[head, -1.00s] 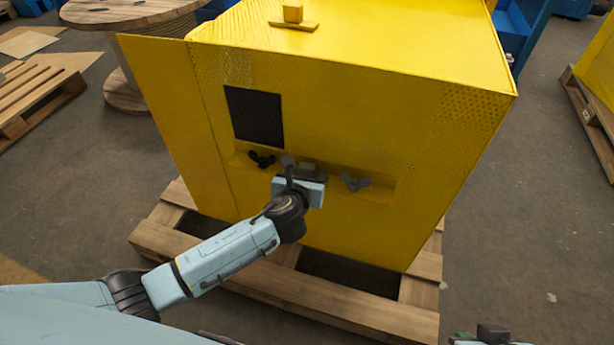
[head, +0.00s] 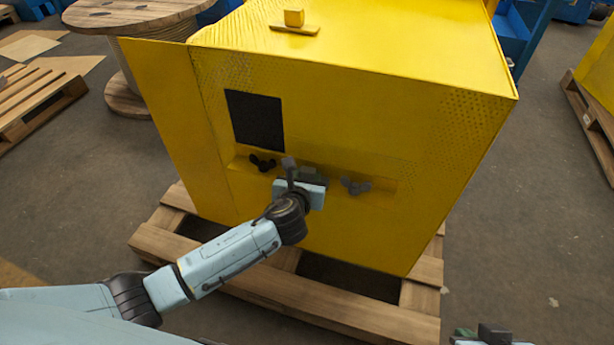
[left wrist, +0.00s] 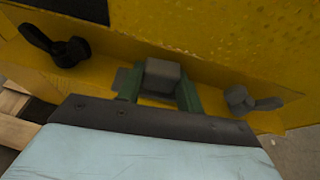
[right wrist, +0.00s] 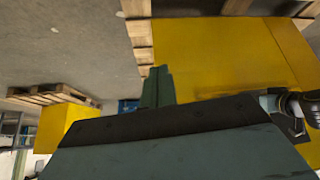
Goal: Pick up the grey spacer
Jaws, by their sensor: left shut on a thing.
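The grey spacer (head: 309,169) is a small block at the ledge on the front of the yellow cabinet. In the left wrist view the spacer (left wrist: 162,78) sits between the two green fingers of my left gripper (left wrist: 160,92). The left gripper (head: 305,176) is shut on it, and the ledge lies close behind and below. I cannot tell whether the spacer still touches the ledge. My right gripper (right wrist: 158,88) has its fingers together with nothing visible between them. It shows partly at the bottom right of the head view (head: 490,334), away from the cabinet.
A black wing-shaped part (head: 262,163) lies left of the spacer on the ledge, and a grey one (head: 355,186) lies to the right. The yellow cabinet (head: 350,230) has a dark opening (head: 255,120) and stands on a wooden pallet (head: 300,295).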

